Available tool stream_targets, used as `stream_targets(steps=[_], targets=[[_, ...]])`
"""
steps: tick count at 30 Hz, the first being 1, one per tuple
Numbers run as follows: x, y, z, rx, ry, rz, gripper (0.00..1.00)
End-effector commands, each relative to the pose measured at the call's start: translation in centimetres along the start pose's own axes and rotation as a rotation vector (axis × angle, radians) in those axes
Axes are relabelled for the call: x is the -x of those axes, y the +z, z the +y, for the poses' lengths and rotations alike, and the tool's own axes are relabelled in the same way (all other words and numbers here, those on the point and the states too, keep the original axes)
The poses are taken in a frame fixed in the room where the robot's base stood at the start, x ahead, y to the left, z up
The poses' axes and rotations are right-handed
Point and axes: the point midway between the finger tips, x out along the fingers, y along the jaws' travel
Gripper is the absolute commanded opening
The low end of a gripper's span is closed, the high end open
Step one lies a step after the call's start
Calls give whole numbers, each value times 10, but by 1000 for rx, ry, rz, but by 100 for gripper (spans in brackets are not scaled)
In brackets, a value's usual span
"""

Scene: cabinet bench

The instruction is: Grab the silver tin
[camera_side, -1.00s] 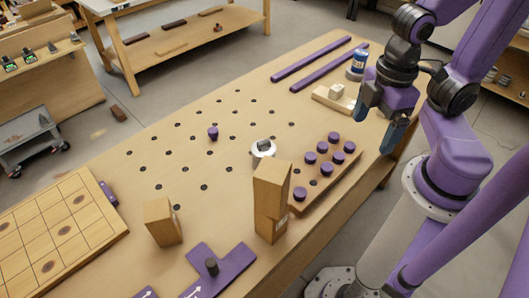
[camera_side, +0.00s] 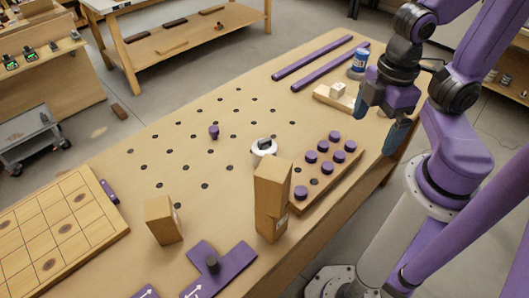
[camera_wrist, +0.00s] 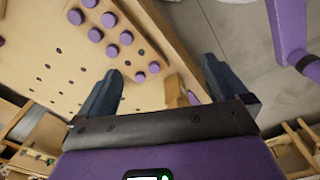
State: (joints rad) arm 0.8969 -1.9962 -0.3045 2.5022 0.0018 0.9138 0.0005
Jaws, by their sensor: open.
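A small round silver-white object (camera_side: 264,148) with a dark top sits on the bench, just behind the tall wooden block; it is the closest match to the silver tin, but it is too small to be sure. A blue and white can (camera_side: 358,63) stands at the back right of the bench. My gripper (camera_side: 381,121) is open and empty above the bench's right edge, well to the right of the silver-white object and in front of the can. In the wrist view my gripper (camera_wrist: 161,68) has its fingers spread with nothing between them. Neither the silver-white object nor the can shows there.
A tall wooden block (camera_side: 272,200) stands close in front of the silver-white object. A peg board (camera_side: 323,190) with several purple pegs lies to its right. A pale block (camera_side: 337,90) rests on a wooden piece near my gripper. The holed bench top left of centre is mostly clear.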

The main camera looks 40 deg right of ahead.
Motion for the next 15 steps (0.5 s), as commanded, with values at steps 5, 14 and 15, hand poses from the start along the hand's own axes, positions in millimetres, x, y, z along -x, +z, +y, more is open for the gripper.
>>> stream_targets(steps=[5, 14, 15], targets=[[-2, 0, 2, 8, 10, -14, 100], [-35, -6, 45, 227, 243, -284, 100], [-40, -8, 53, 272, 285, -328, 100]])
